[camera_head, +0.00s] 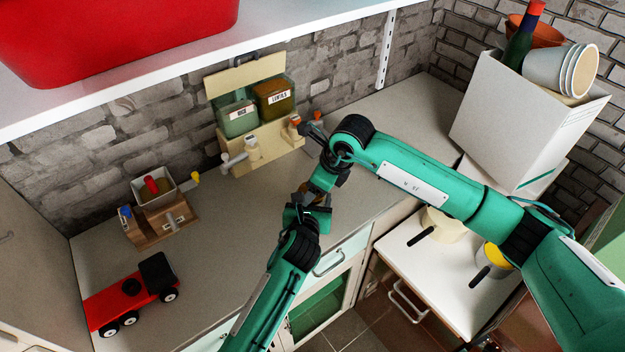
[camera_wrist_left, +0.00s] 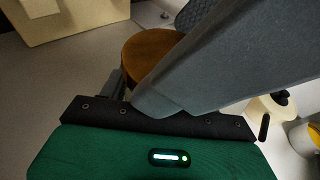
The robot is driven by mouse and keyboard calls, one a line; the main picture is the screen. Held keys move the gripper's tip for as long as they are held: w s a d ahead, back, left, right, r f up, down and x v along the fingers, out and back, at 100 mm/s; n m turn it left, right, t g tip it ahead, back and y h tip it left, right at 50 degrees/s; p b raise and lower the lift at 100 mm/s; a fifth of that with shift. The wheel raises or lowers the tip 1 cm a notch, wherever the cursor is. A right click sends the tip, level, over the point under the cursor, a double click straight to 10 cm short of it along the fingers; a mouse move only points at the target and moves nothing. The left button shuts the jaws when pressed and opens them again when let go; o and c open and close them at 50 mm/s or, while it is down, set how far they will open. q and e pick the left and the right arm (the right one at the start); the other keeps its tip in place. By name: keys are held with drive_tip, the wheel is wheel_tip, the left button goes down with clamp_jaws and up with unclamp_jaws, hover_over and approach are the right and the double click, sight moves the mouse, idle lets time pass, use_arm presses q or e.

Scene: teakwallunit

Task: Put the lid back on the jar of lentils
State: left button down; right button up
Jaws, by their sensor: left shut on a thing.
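The jar of lentils (camera_head: 274,97) stands at the back, on a wooden rack (camera_head: 268,146) against the brick wall. It is clear, with brown contents and a "LENTILS" label. I cannot make out its top clearly. My left gripper (camera_head: 319,199) is in front of the rack, over the counter, apart from the jar. It is shut on a round brown wooden lid (camera_wrist_left: 151,54), seen between grey fingers in the left wrist view; in the head view the lid is mostly hidden. My right arm reaches in from the right to the same spot; the jaws of my right gripper (camera_head: 318,188) are not clear.
A second, pale jar (camera_head: 238,118) stands left of the lentils. A wooden grinder (camera_head: 160,205) and a red toy truck (camera_head: 130,295) stand on the counter at left. A shelf with a red bin (camera_head: 110,35) hangs above. A white box (camera_head: 520,120) stands at right.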

drive_tip(key=shift+s+d+r+n, duration=0.1)
drive_tip(key=shift+s+d+n, duration=0.05)
drive_tip(key=shift+n, duration=0.65)
drive_tip(key=n, duration=0.2)
drive_tip(key=r+n, duration=0.1)
drive_tip(key=shift+a+g+h, duration=0.25)
drive_tip(key=shift+g+h, duration=0.15)
drive_tip(key=n, duration=0.1)
drive_tip(key=r+n, duration=0.1)
drive_tip(key=n, duration=0.1)
drive_tip(key=r+n+h, duration=0.1)
drive_tip(key=n, duration=0.1)
drive_tip(key=shift+a, duration=0.35)
wheel_tip(320, 180, up, 3)
drive_tip(key=n, duration=0.3)
drive_tip(key=n+g+h, duration=0.1)
drive_tip(key=n, duration=0.3)
drive_tip(key=shift+a+f, duration=0.15)
drive_tip(key=shift+f, duration=0.05)
drive_tip(key=r+n, duration=0.1)
drive_tip(key=n, duration=0.1)
drive_tip(key=n+h, duration=0.1)
drive_tip(key=n, duration=0.1)
drive_tip(key=shift+r+n, duration=0.3)
drive_tip(key=shift+r, duration=0.1)
drive_tip(key=shift+f, duration=4)
